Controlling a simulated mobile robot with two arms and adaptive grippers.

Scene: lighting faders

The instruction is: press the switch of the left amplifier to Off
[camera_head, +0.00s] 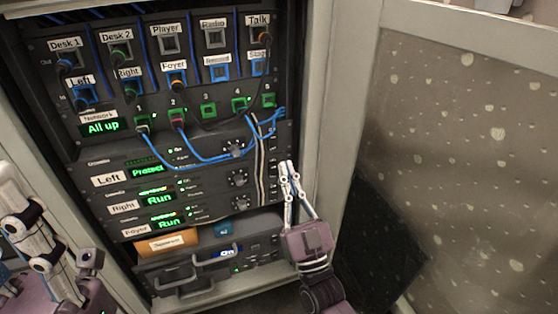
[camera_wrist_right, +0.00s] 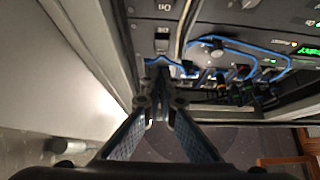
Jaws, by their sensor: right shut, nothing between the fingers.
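The left amplifier (camera_head: 210,178) is the rack unit with the label "Left" and a green display reading "Protect". Its right end, near my right gripper, is partly crossed by hanging cables. In the right wrist view a small dark switch (camera_wrist_right: 162,42) with pale markings lies just beyond the fingertips; whether it is on this amplifier, and its position, I cannot tell. My right gripper (camera_head: 286,166) is shut and empty, its tips close to the right edge of the rack. It also shows in the wrist view (camera_wrist_right: 159,75); contact is unclear. My left gripper (camera_head: 40,235) is partly seen at the left, apart from the rack.
Amplifiers labelled "Right" (camera_head: 180,202) and "Foyer" (camera_head: 190,221) sit below. Blue cables (camera_head: 205,158) hang across the front above, and pale cables (camera_head: 260,165) run down beside the right-hand controls. The cabinet's grey side frame (camera_head: 322,100) stands close to the right gripper.

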